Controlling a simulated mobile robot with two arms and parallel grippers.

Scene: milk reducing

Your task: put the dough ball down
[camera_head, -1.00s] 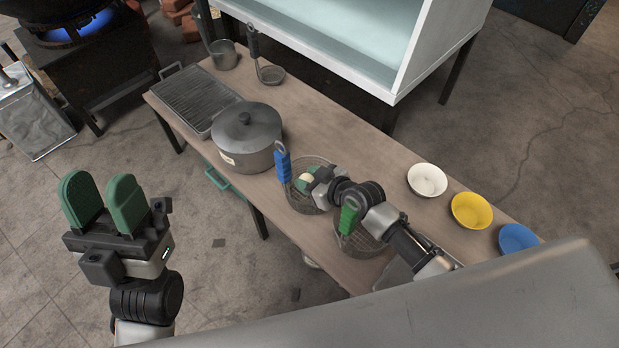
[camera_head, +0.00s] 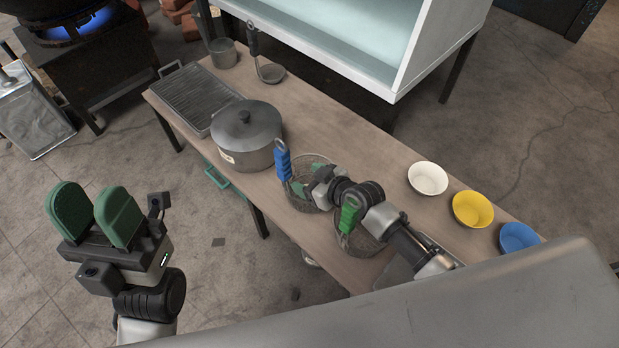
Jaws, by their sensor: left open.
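My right gripper (camera_head: 307,178) is over the strainer basket with the blue handle (camera_head: 283,160). Its two green fingers show apart, with no dough ball visible between them. The dough ball is not visible; the gripper and basket may hide it. The wire basket (camera_head: 309,209) sits on the table beside the lidded pot. My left gripper (camera_head: 95,212) is open and empty, off the table at the left.
A second strainer with a green handle (camera_head: 350,212) is partly behind my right arm. A grey pot (camera_head: 247,137), a rack tray (camera_head: 195,97) and a ladle (camera_head: 270,73) are on the wooden table (camera_head: 330,130). White (camera_head: 428,178), yellow (camera_head: 473,209) and blue (camera_head: 519,237) bowls stand right.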

